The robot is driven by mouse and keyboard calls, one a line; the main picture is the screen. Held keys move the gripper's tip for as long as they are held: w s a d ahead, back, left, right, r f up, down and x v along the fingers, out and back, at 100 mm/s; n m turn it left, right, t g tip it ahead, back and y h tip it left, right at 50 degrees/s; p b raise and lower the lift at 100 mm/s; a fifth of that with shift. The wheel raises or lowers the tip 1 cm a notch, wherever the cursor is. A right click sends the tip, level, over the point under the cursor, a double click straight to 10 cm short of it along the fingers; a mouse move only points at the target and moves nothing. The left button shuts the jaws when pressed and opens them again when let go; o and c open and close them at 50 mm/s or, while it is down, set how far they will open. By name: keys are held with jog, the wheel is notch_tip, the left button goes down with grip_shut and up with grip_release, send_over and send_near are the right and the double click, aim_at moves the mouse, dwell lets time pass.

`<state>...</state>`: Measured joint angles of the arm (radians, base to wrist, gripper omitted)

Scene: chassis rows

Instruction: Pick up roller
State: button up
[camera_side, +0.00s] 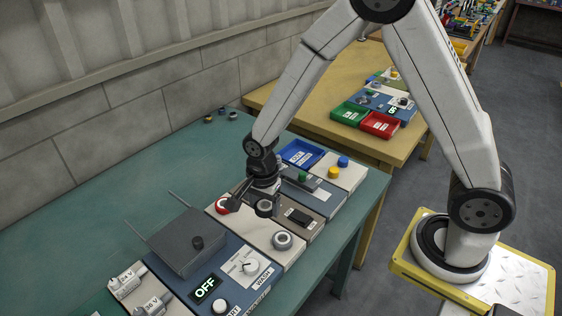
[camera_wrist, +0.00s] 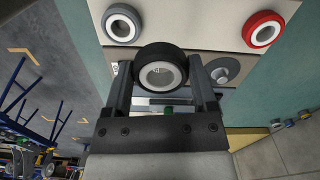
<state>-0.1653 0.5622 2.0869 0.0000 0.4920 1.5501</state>
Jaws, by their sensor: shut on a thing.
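My gripper (camera_wrist: 161,76) is shut on a black roller (camera_wrist: 160,53) with a pale hub, which sits between its two fingers in the wrist view. In the side view my gripper (camera_side: 254,197) and the black roller (camera_side: 264,210) are over the beige panels; the gap beneath the roller is hard to judge. A red roller (camera_side: 222,206) with a pale hub sits on the pale panel to the left of my gripper. A grey roller (camera_side: 282,240) sits on the same panel, nearer the camera. The wrist view also shows the red roller (camera_wrist: 263,31) and the grey roller (camera_wrist: 122,25).
A grey box with two rods (camera_side: 185,240) stands to the left. A blue panel with an OFF display (camera_side: 205,289) is in front. A blue tray (camera_side: 300,153) and yellow and blue buttons (camera_side: 338,168) lie behind.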

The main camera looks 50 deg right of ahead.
jog(key=s+d+r, duration=0.1)
jog(key=s+r, duration=0.3)
jog(key=s, duration=0.5)
jog(key=shift+s+d+r, duration=0.15)
jog(key=shift+s+r, duration=0.1)
jog(key=shift+r, duration=0.05)
jog(key=shift+w, duration=0.1)
jog(key=w+d, duration=0.6)
jog(key=w, duration=0.1)
jog(key=w+d+f, duration=0.1)
jog(key=w+d, duration=0.5)
jog(key=w, duration=0.1)
jog(key=w+d, duration=0.7)
jog(key=shift+w+f, duration=0.25)
jog(key=shift+w, duration=0.05)
jog(key=shift+f, duration=0.3)
jog(key=shift+f, duration=4.15)
